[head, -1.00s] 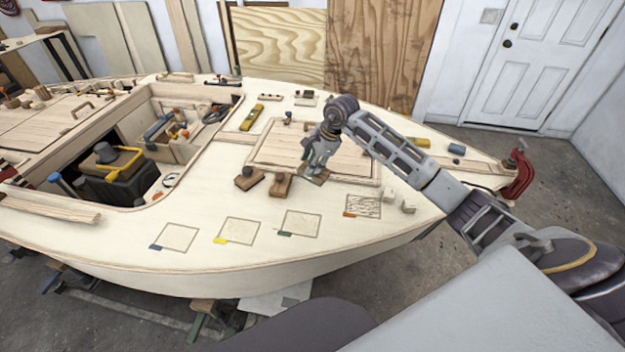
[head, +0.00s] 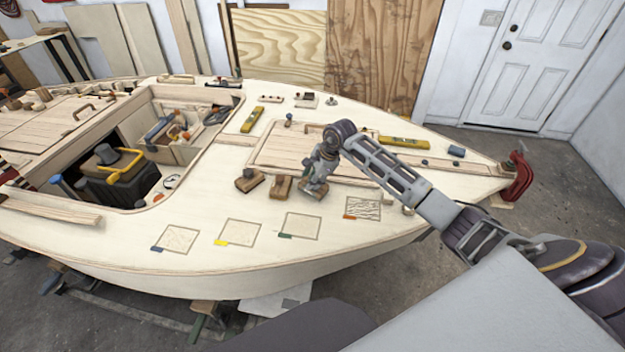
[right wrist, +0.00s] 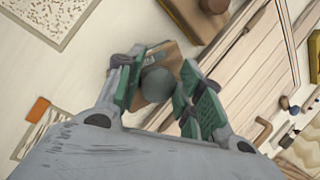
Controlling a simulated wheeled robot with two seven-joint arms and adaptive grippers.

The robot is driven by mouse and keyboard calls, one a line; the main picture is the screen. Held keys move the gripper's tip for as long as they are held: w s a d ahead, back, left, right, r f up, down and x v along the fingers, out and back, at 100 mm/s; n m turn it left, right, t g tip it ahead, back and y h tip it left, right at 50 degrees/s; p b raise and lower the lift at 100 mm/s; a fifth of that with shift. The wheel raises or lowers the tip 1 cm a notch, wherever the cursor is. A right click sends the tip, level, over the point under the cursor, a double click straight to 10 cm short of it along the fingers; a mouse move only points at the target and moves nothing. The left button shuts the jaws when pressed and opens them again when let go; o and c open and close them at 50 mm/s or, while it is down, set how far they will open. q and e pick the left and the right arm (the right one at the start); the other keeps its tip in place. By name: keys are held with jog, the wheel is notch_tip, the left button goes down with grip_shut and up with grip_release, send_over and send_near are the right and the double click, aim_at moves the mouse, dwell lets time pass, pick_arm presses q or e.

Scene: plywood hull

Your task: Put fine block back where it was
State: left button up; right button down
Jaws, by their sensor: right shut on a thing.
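My right gripper (head: 315,180) is shut on a brown block with a round grey-green knob; the block (right wrist: 172,57) shows between the green-padded fingers (right wrist: 160,95) in the right wrist view. A small greenish label shows on its top; I cannot read it. In the head view the held block (head: 313,194) is low over the pale deck, right of two similar knobbed blocks, one (head: 249,181) and another (head: 281,188). Whether it touches the deck is unclear. Outlined squares have blue (head: 180,238), yellow (head: 239,232), green (head: 300,225) and orange (head: 363,208) tabs. My left gripper is out of view.
A raised plank hatch (head: 290,148) lies behind the gripper. Yellow levels lie on the deck, one (head: 253,119) at left and one (head: 404,142) at right. A red clamp (head: 518,180) grips the bow. The cockpit opening holds tools.

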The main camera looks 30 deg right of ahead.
jog(key=shift+f, duration=0.5)
jog(key=c, duration=0.9)
grip_release()
jog(key=shift+r, duration=0.1)
jog(key=shift+b+v, duration=0.45)
jog(key=shift+v, duration=5.5)
